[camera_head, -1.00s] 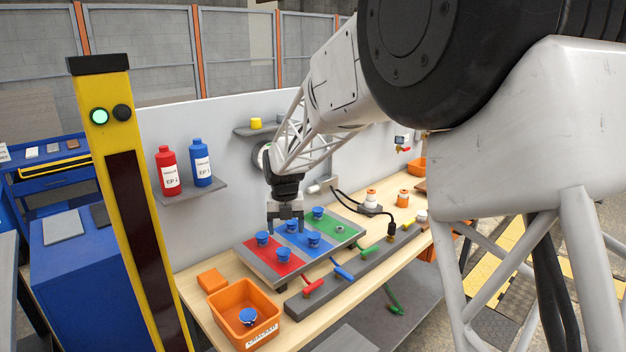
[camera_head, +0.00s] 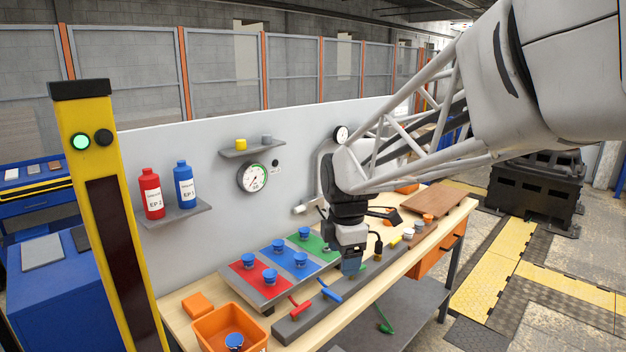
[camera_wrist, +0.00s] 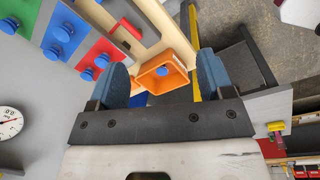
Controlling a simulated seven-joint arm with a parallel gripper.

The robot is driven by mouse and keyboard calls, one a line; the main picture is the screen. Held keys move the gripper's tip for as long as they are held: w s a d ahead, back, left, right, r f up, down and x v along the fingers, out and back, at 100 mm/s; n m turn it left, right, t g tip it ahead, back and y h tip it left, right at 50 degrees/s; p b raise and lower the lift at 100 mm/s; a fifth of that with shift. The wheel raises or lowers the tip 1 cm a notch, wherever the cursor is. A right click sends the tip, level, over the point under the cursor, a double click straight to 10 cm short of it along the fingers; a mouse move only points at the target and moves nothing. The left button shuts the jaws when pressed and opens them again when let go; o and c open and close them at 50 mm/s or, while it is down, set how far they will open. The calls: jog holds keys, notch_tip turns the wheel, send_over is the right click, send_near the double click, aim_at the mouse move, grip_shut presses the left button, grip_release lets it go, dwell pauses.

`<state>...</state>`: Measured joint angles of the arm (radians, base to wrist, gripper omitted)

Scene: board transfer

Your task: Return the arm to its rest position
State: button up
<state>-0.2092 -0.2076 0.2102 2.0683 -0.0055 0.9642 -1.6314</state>
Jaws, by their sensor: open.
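My arm (camera_head: 420,150) reaches in from the upper right.
An orange bin (camera_head: 204,328) at the front left holds a blue knob (camera_head: 234,341). The grey rail (camera_head: 315,308) carries red, blue and green handles. A yellow post (camera_head: 89,200) stands at left. A white panel with a gauge (camera_head: 252,177) and shelves stands behind the bench.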

jog(key=s+d+m, duration=0.4)
jog(key=s+m, duration=0.3)
jog(key=s, duration=0.1)
jog(key=s+d+f+m+t, duration=0.1)
jog(key=s+d+m, duration=0.3)
jog(key=s+m, duration=0.3)
jog(key=s+d+f+m, duration=0.1)
jog(key=s+d+m, duration=0.3)
jog(key=s+m, duration=0.3)
jog(key=s, duration=0.4)
jog(key=shift+s, duration=0.15)
